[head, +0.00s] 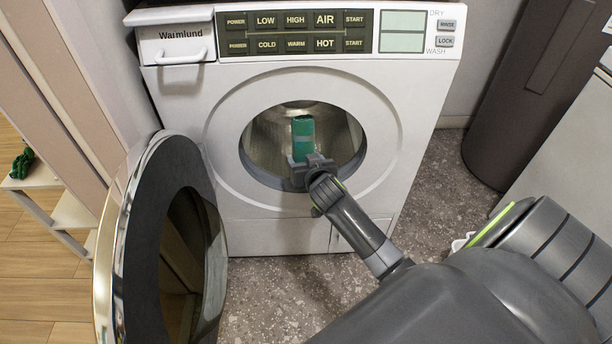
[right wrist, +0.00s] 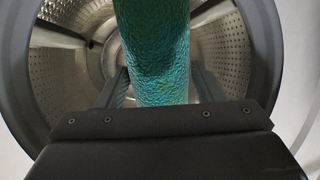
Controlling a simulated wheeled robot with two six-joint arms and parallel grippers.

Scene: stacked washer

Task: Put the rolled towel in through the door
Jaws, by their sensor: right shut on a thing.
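The rolled towel (head: 303,136) is green and sits between the fingers of my right gripper (head: 309,162), which is shut on it. In the head view the towel is in front of or just inside the round opening of the washer (head: 225,105); its exact depth is hard to tell. In the right wrist view the towel (right wrist: 155,50) stretches ahead toward the metal drum (right wrist: 215,50), with a finger on each side. The washer door (head: 150,250) stands wide open to the left. My left gripper is not in view.
The dark ring of the opening (right wrist: 262,70) surrounds the gripper in the wrist view. A dark cylindrical bin (head: 525,90) stands at the right. A white shelf (head: 70,215) with a small green item (head: 22,163) is at the left. Speckled floor lies between.

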